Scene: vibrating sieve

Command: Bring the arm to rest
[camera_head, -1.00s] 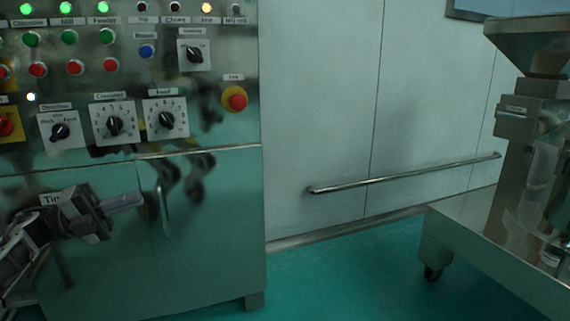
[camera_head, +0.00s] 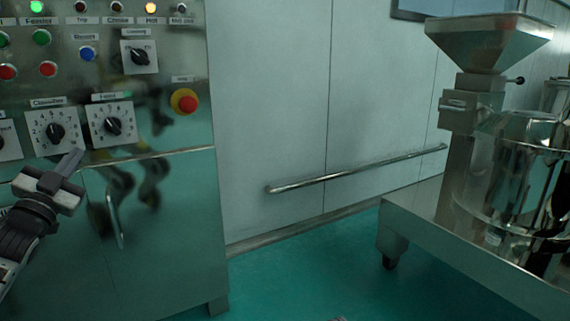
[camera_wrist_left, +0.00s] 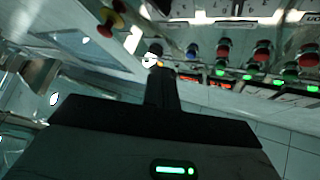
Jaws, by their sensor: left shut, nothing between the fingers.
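My left gripper (camera_head: 70,163) is at the left of the head view, in front of the lower part of the steel control cabinet (camera_head: 165,235). Its fingers are shut together with nothing between them and point up and to the right. They overlap the cabinet just under the dials in the picture; I cannot tell the exact gap. In the left wrist view the shut fingers (camera_wrist_left: 160,85) point up the picture, with the panel's buttons and lights beyond.
The cabinet carries a red emergency button (camera_head: 185,101), dials (camera_head: 112,126) and lit lamps. A steel sieve machine with a hopper (camera_head: 488,42) stands on a wheeled base (camera_head: 430,235) at the right. A wall rail (camera_head: 355,169) runs between. The green floor (camera_head: 290,285) there is clear.

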